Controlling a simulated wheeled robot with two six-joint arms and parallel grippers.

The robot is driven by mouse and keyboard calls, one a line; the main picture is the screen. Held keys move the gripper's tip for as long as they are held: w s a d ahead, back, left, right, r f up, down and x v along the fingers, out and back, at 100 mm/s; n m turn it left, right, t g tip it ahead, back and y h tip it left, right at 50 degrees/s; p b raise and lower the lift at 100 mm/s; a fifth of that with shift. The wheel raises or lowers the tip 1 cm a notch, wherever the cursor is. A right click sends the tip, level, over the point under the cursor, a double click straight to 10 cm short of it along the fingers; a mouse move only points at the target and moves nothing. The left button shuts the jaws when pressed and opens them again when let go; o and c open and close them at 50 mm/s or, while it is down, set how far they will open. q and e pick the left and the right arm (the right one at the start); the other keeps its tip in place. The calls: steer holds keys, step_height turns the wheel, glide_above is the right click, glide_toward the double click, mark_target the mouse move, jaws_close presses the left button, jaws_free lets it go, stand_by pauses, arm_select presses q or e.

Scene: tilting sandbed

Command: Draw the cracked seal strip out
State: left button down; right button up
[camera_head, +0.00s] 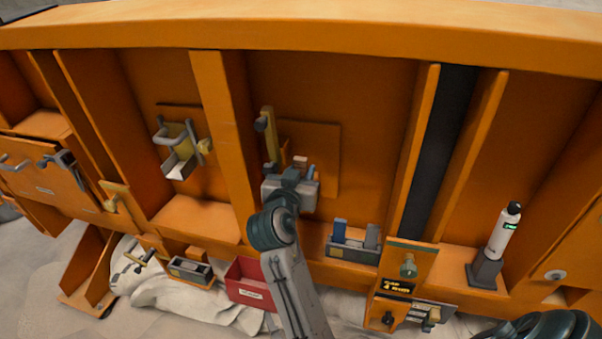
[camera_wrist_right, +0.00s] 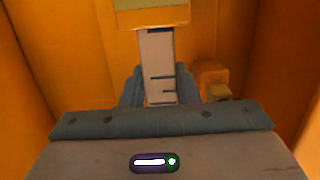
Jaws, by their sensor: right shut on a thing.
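My right gripper (camera_head: 303,172) is at the orange panel's middle bay, in front of a square plate (camera_head: 325,150). In the right wrist view its two fingers (camera_wrist_right: 160,88) are shut on a pale grey strip with dark crack-like lines, the seal strip (camera_wrist_right: 159,55). In the head view the gripper mostly hides the strip. My left gripper is not in view.
A yellow post (camera_head: 269,135) stands close left of the gripper. Below are a red bin (camera_head: 247,284) and a grey holder with blue pieces (camera_head: 352,250). A white cylinder (camera_head: 503,230) stands at right. Orange ribs flank the bay, and a handled fixture (camera_head: 181,150) is left.

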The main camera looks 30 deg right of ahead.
mark_target(299, 159)
steer(key=shift+s+a+r+p, duration=0.1)
steer(key=shift+r+p, duration=0.4)
steer(key=shift+r, duration=0.45)
steer(key=shift+a+r, duration=0.1)
steer(key=shift+r, duration=0.3)
steer(key=shift+s+a+r+p, duration=0.1)
steer(key=shift+r+p, duration=0.5)
steer(key=shift+r, duration=0.15)
steer(key=shift+s+a+r+p, duration=0.1)
steer(key=shift+r+p, duration=0.45)
steer(key=shift+r, duration=0.2)
